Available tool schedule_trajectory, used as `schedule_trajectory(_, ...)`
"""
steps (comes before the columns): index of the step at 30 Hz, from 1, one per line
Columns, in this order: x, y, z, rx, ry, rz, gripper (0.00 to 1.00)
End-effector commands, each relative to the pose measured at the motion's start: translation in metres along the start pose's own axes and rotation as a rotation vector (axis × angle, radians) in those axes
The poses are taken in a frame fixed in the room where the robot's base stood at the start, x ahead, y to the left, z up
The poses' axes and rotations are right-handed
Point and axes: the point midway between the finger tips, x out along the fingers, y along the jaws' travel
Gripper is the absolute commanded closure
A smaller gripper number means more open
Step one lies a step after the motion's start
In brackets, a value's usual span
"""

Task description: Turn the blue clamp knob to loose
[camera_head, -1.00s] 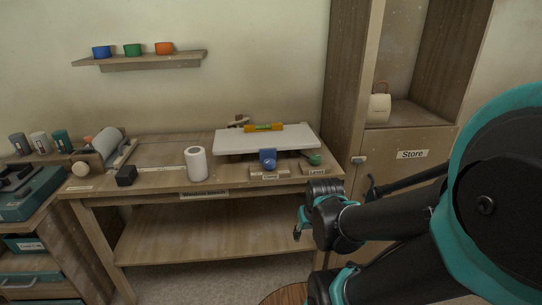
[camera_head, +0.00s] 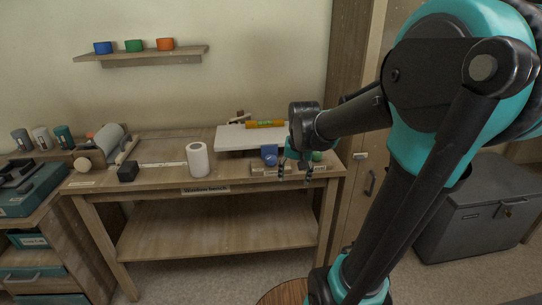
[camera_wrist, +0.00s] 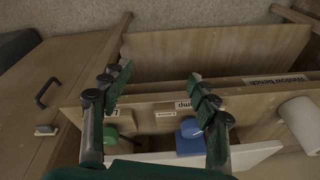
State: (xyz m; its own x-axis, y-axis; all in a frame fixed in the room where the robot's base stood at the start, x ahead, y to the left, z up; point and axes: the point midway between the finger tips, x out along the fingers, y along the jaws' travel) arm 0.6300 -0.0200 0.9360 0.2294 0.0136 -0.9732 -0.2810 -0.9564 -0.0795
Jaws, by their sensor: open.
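The blue clamp knob (camera_head: 269,154) sits at the front of the bench below the white board, at its wooden label block. In the wrist view the blue knob (camera_wrist: 191,128) shows near the right finger, apart from it as far as I can tell. A green knob (camera_head: 317,156) stands to its right; in the wrist view it (camera_wrist: 110,135) is near the left finger. My gripper (camera_head: 295,177) is open and empty, in front of the bench edge between the two knobs. In the wrist view my gripper (camera_wrist: 160,105) has its fingers wide apart.
The white board (camera_head: 232,137) carries an orange level (camera_head: 265,124). A white roll (camera_head: 197,160) and a black block (camera_head: 128,171) stand to the left on the bench (camera_head: 160,187). A tall cabinet (camera_head: 362,185) is at the right.

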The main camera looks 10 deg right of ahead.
Motion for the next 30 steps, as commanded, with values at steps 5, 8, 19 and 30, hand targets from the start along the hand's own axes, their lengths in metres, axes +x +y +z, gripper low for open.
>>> schedule_trajectory(5,-0.050,-0.050,-0.088,0.191,-0.086,0.036,0.40)
schedule_trajectory(8,-0.075,-0.075,-0.125,0.294,-0.127,0.064,0.40)
schedule_trajectory(19,-0.118,-0.116,-0.178,0.487,-0.193,0.132,0.40)
schedule_trajectory(30,-0.068,-0.112,-0.168,0.490,-0.194,0.132,0.40)
